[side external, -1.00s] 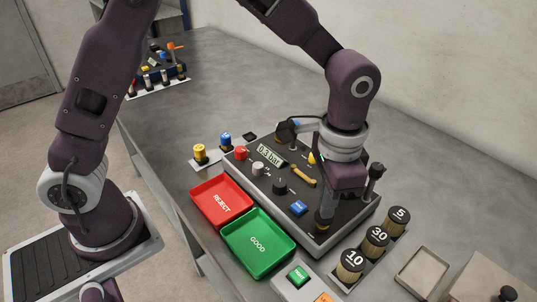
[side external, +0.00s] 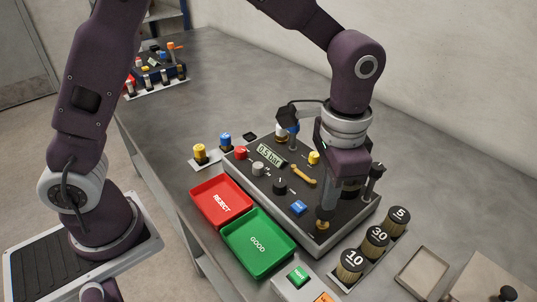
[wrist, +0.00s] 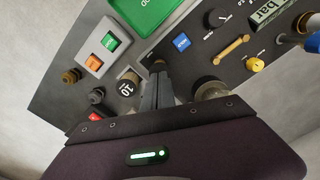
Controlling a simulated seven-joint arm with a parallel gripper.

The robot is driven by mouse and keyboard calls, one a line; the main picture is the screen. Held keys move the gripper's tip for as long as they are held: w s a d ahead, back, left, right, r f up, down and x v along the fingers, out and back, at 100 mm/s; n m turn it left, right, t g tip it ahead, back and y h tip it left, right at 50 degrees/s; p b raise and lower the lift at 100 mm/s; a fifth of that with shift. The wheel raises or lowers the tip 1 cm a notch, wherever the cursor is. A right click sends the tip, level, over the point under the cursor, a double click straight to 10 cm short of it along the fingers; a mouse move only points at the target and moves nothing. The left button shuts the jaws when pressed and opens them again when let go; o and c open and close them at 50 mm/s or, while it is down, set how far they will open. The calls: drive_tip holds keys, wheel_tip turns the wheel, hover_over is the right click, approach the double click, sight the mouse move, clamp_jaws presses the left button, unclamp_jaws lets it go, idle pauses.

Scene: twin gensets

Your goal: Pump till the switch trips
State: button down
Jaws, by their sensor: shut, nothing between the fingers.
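The dark console (side external: 335,215) stands on the bench, and its display (side external: 270,154) reads 0.5 bar. My gripper (side external: 324,216) is shut and empty, pointing down over the console's near corner. Its tips are just above a small brass-coloured fitting (side external: 322,227); I cannot tell whether they touch it. In the wrist view, my gripper (wrist: 158,68) hides most of what lies below it. I cannot tell which part is the switch.
A red REJECT tray (side external: 205,205) and a green GOOD tray (side external: 240,249) lie left of the console. Weights marked 10 (side external: 351,262), 30 (side external: 376,238) and 5 (side external: 399,216) stand to its right. A dark-topped post (side external: 376,172) rises near my gripper.

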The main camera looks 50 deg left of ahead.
drive_tip(key=shift+f, duration=0.1)
drive_tip(key=shift+f, duration=1.55)
drive_tip(key=shift+r, duration=3.05)
wheel_tip(320, 180, up, 4)
drive_tip(key=shift+f, duration=3.2)
